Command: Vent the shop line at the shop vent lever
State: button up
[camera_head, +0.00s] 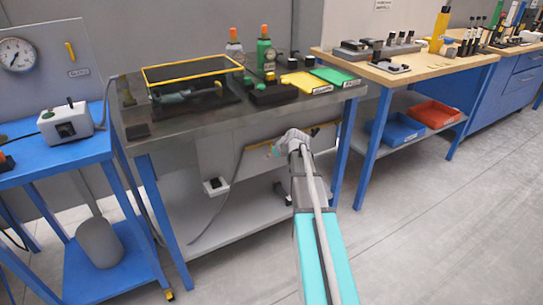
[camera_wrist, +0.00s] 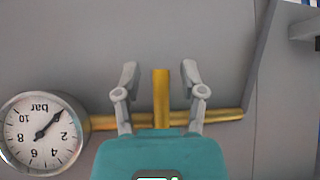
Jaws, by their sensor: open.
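In the wrist view, a yellow lever (camera_wrist: 161,98) stands up from a horizontal yellow pipe (camera_wrist: 225,115) on a grey panel. My gripper (camera_wrist: 160,76) is open, with one finger on each side of the lever and a visible gap on both sides. A round pressure gauge (camera_wrist: 41,133) marked "bar" is at the left, its numbers upside down and its needle pointing to upper right. In the head view my gripper (camera_head: 290,142) is at the panel under the dark bench; it hides the lever there. Part of the yellow pipe (camera_head: 325,129) shows beside it.
The dark bench (camera_head: 210,118) above carries a yellow-rimmed box, bottles and green and yellow trays. A blue cart (camera_head: 60,160) with another gauge (camera_head: 17,54) and a small yellow lever (camera_head: 70,51) is at the left. A lower shelf (camera_head: 235,215) lies below. The floor at the right is clear.

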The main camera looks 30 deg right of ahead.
jog(key=shift+a+y, duration=0.1)
jog(key=shift+y, duration=0.3)
